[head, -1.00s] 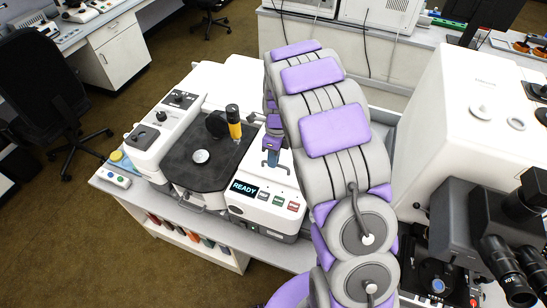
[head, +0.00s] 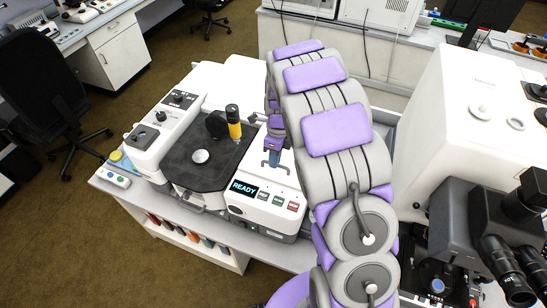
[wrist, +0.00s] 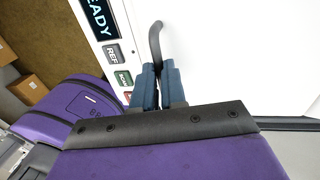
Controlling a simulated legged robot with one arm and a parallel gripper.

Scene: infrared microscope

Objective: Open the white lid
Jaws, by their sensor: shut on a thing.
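The white lid (wrist: 235,60) shows in the wrist view as a broad, plain white surface. A dark curved handle (wrist: 155,38) stands at its edge near the control panel. My gripper (wrist: 158,75) has its blue fingers close together around the lower end of this handle. In the head view my gripper (head: 272,158) is above the white panel, to the right of the dark sample stage.
The instrument's READY display (head: 244,188) and buttons lie just in front of my gripper. A dark stage (head: 200,158) with a yellow-and-black upright part (head: 234,122) is to the left. A large white microscope body (head: 480,110) with eyepieces stands close on the right.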

